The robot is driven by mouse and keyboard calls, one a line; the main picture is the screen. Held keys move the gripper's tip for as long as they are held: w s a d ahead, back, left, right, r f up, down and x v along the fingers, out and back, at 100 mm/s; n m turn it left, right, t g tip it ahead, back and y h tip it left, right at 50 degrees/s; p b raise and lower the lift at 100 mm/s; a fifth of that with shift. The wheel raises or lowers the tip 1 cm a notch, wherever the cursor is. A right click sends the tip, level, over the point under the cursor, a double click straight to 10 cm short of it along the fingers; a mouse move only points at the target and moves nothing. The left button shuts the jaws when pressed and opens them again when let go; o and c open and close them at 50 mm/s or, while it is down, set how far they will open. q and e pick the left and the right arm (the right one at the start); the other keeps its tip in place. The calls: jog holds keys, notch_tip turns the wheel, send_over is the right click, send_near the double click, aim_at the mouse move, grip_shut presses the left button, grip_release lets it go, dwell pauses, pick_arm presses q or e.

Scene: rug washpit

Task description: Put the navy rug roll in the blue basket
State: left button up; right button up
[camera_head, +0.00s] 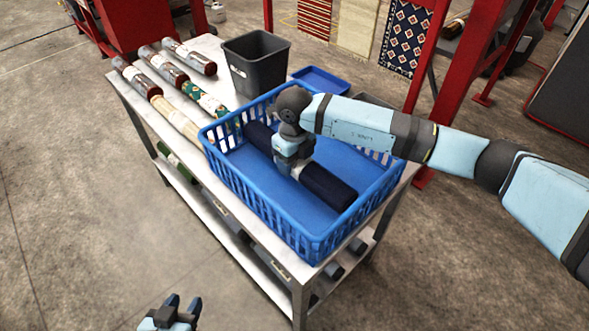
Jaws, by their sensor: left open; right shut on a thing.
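The navy rug roll (328,187) lies lengthwise inside the blue basket (313,249), within its walls. I cannot tell whether it touches the basket floor. My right gripper (296,172) reaches down into the basket from above and is shut around the middle of the roll at a pale band. The gripper's fingertips and part of the roll's middle are hidden by the wrist. My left gripper (182,304) is open and empty at the bottom edge, low in front of the table and well away from the basket.
The basket stands on a metal table (120,81) with a lower shelf. Several other rug rolls (157,99) lie to its left. A dark grey bin (256,62) and a small blue tray (320,80) stand behind it. Red posts (428,70) rise behind the table.

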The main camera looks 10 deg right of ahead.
aim_at(294, 170)
notch_tip(294, 170, down, 4)
jog(key=shift+r, duration=0.25)
jog(key=o, duration=1.2)
notch_tip(294, 170, up, 12)
jog(key=shift+r+p, duration=0.1)
jog(key=shift+p, duration=0.35)
